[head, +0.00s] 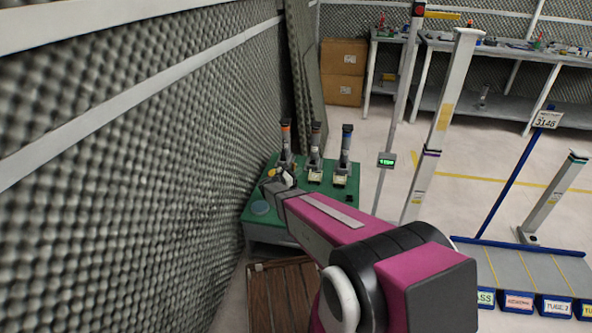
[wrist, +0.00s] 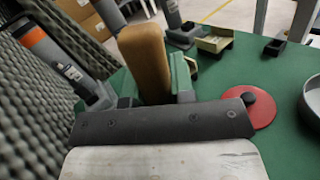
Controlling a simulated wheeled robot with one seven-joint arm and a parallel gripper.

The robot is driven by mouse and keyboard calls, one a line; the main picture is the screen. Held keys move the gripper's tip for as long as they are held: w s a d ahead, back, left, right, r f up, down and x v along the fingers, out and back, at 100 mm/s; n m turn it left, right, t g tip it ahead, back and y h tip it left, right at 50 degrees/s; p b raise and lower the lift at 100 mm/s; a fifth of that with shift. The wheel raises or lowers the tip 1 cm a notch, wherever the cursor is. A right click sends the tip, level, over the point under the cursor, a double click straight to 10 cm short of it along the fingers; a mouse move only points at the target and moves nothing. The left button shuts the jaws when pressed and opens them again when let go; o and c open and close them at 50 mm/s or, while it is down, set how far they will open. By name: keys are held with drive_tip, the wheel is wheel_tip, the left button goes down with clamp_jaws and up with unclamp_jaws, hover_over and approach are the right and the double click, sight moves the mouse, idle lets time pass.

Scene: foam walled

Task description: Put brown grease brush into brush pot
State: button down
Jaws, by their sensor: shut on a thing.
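My gripper (wrist: 155,88) is shut on a brown block-like thing, which I take to be the brown grease brush (wrist: 146,58). It stands up between the fingers, and its lower end is hidden behind the gripper. In the head view my gripper (head: 276,184) is over the left part of the green table (head: 257,229), and the brush cannot be made out there. I cannot pick out the brush pot for sure. A grey round bowl-like vessel (wrist: 313,103) is cut off at the right edge of the wrist view.
A red disc with a black knob (wrist: 262,112) lies right of my gripper. A small black box (wrist: 274,47) is nearby. The foam wall (head: 130,190) is close on the left.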

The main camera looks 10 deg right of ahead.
idle(0.3)
drive_tip(key=c, duration=0.9)
unclamp_jaws()
drive_tip(key=r+v, duration=0.1)
drive_tip(key=v, duration=0.9)
drive_tip(key=shift+s+a+f, duration=0.15)
drive_tip(key=shift+a+f, duration=0.25)
drive_tip(key=shift+f, duration=0.15)
